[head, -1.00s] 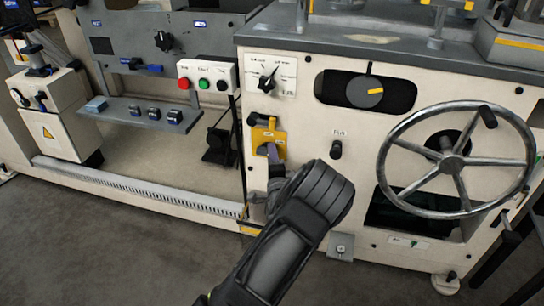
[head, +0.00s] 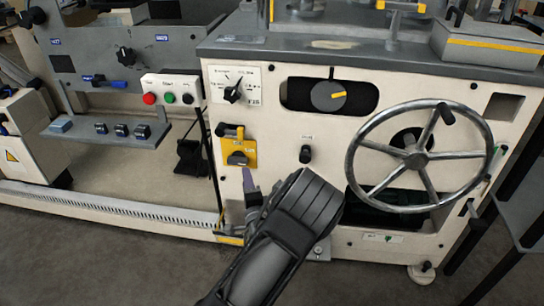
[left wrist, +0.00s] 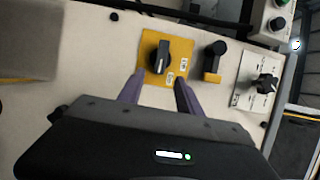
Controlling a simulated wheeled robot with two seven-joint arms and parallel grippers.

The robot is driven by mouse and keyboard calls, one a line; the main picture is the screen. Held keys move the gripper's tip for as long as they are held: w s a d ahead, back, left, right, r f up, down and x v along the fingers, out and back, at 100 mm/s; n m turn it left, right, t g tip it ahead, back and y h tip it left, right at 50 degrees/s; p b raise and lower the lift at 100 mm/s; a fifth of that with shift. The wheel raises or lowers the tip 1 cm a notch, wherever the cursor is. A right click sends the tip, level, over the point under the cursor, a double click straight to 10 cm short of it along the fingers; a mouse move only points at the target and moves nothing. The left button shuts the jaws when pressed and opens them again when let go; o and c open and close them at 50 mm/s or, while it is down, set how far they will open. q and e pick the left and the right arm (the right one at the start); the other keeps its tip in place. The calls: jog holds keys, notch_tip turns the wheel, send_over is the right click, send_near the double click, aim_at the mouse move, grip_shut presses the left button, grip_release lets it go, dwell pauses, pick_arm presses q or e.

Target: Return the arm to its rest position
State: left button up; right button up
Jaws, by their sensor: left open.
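My left arm comes up from the bottom of the head view, and its purple fingers (head: 249,181) are just below a yellow plate on the machine front. In the left wrist view the two fingers (left wrist: 157,92) are apart with nothing between them. They point at the yellow plate (left wrist: 148,72) and its black rotary knob (left wrist: 160,56). The knob seems clear of the fingers. The plate also shows in the head view (head: 248,146), partly behind a black-handled lever's area. My right gripper is not in view.
A large handwheel (head: 417,160) stands out from the machine on the right. A selector dial (head: 233,92) and a button box (head: 172,90) are above left. A black knob (head: 305,154) is right of the plate. Bare floor (head: 110,250) lies in front.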

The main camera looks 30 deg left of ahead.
pick_arm(q)
jog(key=s+d+f+n+g+h, duration=0.35)
jog(key=s+d+f, duration=0.2)
jog(key=f, duration=0.45)
jog(key=s+d+f+n+g+h, duration=0.2)
jog(key=s+d+f+n+h, duration=0.2)
jog(key=d+f, duration=0.45)
jog(key=s+d+f+n+g+h, duration=0.1)
jog(key=s+d+f+g+h, duration=0.1)
jog(key=s+d+f, duration=0.4)
jog(key=s+d+f+n+g+h, duration=0.1)
jog(key=s+d+f+g+h, duration=0.2)
jog(key=s, duration=0.4)
jog(key=s+d+r+n+g+h, duration=0.2)
jog(key=s+d+r+h, duration=0.2)
jog(key=s+d, duration=0.65)
notch_tip(320, 180, up, 24)
jog(key=w+p, duration=0.1)
jog(key=p, duration=2.2)
jog(key=shift+w+d+f, duration=0.25)
jog(key=shift+w+d, duration=0.15)
jog(key=shift+d, duration=0.05)
